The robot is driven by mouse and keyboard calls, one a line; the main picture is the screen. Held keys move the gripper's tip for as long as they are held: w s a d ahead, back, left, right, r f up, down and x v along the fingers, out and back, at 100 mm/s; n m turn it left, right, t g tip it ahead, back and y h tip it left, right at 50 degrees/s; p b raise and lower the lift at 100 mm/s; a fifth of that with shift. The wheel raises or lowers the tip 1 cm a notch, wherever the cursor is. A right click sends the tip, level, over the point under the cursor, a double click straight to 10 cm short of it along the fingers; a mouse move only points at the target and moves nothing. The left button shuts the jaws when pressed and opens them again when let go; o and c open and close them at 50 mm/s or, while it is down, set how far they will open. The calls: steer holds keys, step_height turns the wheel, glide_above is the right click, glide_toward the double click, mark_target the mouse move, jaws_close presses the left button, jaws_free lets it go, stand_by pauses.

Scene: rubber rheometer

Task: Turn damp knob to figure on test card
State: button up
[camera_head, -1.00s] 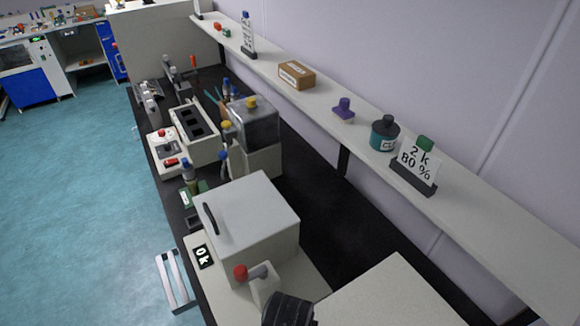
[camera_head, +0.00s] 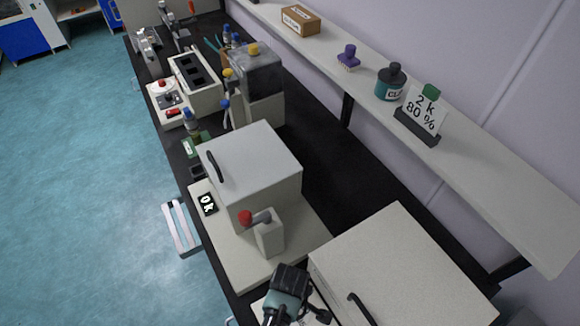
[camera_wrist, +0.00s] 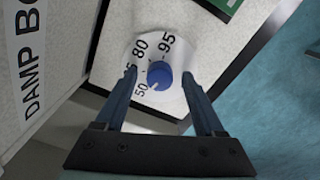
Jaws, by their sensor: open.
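The blue damp knob (camera_wrist: 160,76) sits on a round white dial (camera_wrist: 143,50) in the wrist view. The dial reads 50, 80 and 95, with another figure partly hidden by a finger. A pale mark on the knob points down-left, near the 50. My gripper (camera_wrist: 159,78) is open, with one finger on each side of the knob; I cannot tell whether either touches it. The test card (camera_head: 424,111) stands on the shelf in the head view and reads "2 k 80 %". My dark wrist (camera_head: 286,290) shows at the bottom there; the fingers and knob are hidden.
The panel beside the dial carries a partly cut-off "DAMP BO" label (camera_wrist: 36,62). In the head view, a pale box with a handle (camera_head: 400,265) stands beside my arm. A grey box (camera_head: 250,165) and a red-knobbed lever (camera_head: 246,218) stand behind it, near a "0k" display (camera_head: 207,203).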

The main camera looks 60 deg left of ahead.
jaws_close()
stand_by(0.3)
steer(key=shift+m, duration=0.3)
steer(key=m+p, duration=0.1)
steer(key=m, duration=0.2)
steer(key=shift+r+m+p, duration=0.1)
steer(key=shift+m+p, duration=0.2)
steer(key=m+p, duration=0.1)
steer(key=m, duration=0.9)
steer(key=shift+m+p, duration=0.35)
steer(key=shift+m, duration=2.35)
